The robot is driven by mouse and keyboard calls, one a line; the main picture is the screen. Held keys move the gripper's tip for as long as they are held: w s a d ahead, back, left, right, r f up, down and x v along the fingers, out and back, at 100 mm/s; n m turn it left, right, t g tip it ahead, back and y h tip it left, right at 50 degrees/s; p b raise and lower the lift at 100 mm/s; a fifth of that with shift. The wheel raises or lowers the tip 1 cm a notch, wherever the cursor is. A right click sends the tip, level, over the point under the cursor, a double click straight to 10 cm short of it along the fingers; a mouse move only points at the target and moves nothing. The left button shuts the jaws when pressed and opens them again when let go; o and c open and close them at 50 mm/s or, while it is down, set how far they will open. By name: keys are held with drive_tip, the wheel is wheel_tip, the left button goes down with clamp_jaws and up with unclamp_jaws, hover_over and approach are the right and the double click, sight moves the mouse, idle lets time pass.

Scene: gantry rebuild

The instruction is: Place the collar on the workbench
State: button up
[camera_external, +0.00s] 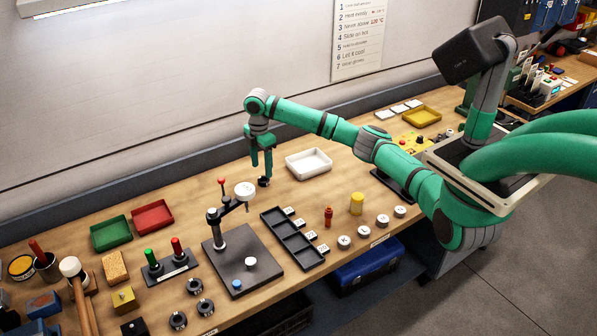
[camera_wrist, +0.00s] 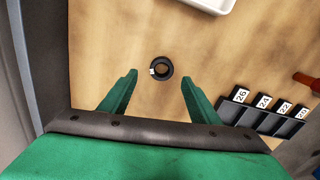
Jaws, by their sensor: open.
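A small black ring, which looks like the collar (camera_wrist: 168,71), lies flat on the wooden workbench (camera_wrist: 115,45) in the wrist view, with a small white mark on its left side. My gripper (camera_wrist: 160,88) is open and empty, its green fingers to either side and short of the ring, not touching it. In the external view my gripper (camera_external: 261,165) points down over the back of the workbench (camera_external: 345,185). A dark spot at its tips there may be the ring; I cannot tell clearly.
A white tray (camera_external: 309,163) stands right of my gripper. A black numbered rack (camera_external: 291,240) and a dark plate with a post (camera_external: 243,265) are nearer the front. Several dark rings (camera_external: 194,286) lie at front left. Red (camera_external: 152,217) and green trays (camera_external: 111,233) stand at left.

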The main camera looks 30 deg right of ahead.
drive_tip(key=shift+s+d+f, duration=0.1)
drive_tip(key=shift+s+f, duration=0.05)
drive_tip(key=shift+f, duration=2.45)
drive_tip(key=c, duration=1.3)
drive_tip(key=shift+c, duration=0.4)
drive_tip(key=shift+r, duration=0.15)
